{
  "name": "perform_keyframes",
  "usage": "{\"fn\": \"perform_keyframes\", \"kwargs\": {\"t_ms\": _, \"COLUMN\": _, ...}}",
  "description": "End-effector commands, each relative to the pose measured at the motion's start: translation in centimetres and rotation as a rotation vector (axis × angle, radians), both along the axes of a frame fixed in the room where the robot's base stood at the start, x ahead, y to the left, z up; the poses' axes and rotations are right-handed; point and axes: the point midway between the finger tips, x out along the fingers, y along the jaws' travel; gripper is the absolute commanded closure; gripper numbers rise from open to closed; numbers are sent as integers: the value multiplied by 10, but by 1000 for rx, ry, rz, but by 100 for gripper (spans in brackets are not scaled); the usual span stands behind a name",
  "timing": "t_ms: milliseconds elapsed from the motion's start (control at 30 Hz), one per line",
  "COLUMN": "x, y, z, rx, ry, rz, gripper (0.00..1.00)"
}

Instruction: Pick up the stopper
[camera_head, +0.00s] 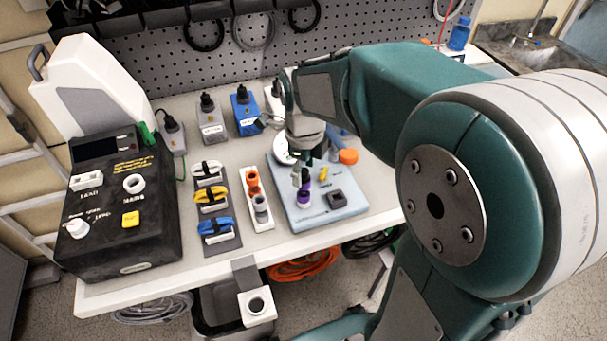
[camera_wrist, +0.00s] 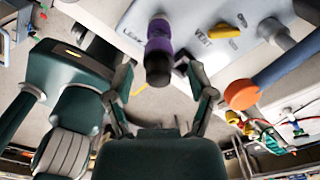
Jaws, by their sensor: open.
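A purple stopper-like piece with a grey end (camera_wrist: 158,50) stands on the pale blue pump panel. It is between the open fingers of my gripper (camera_wrist: 160,84) in the wrist view, with visible gaps on both sides. In the head view the purple piece (camera_head: 304,196) shows just below my gripper (camera_head: 302,172), whose fingers are small and partly hidden there. Orange and grey stopper-like pieces (camera_head: 253,180) stand in a white rack left of the panel. I cannot tell which piece the task means.
A black console (camera_head: 110,245) stands at left. Coloured cable clips (camera_head: 213,200) lie between. A pegboard (camera_head: 350,30) closes the back.

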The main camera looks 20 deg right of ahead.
Motion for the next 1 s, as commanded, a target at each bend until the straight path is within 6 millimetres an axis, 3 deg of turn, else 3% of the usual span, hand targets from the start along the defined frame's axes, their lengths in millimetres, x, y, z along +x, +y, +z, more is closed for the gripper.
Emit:
{"fn": "perform_keyframes", "kwargs": {"t_ms": 100, "x": 0, "y": 1, "z": 0, "rx": 0, "ry": 0, "rz": 1, "gripper": 33}}
{"fn": "perform_keyframes", "kwargs": {"t_ms": 200, "x": 0, "y": 1, "z": 0, "rx": 0, "ry": 0, "rz": 1, "gripper": 78}}
{"fn": "perform_keyframes", "kwargs": {"t_ms": 267, "x": 0, "y": 1, "z": 0, "rx": 0, "ry": 0, "rz": 1, "gripper": 97}}
{"fn": "perform_keyframes", "kwargs": {"t_ms": 733, "x": 0, "y": 1, "z": 4, "rx": -1, "ry": -1, "rz": 1, "gripper": 100}}
{"fn": "perform_keyframes", "kwargs": {"t_ms": 1000, "x": -5, "y": 0, "z": 39, "rx": -1, "ry": -5, "rz": 0, "gripper": 100}}
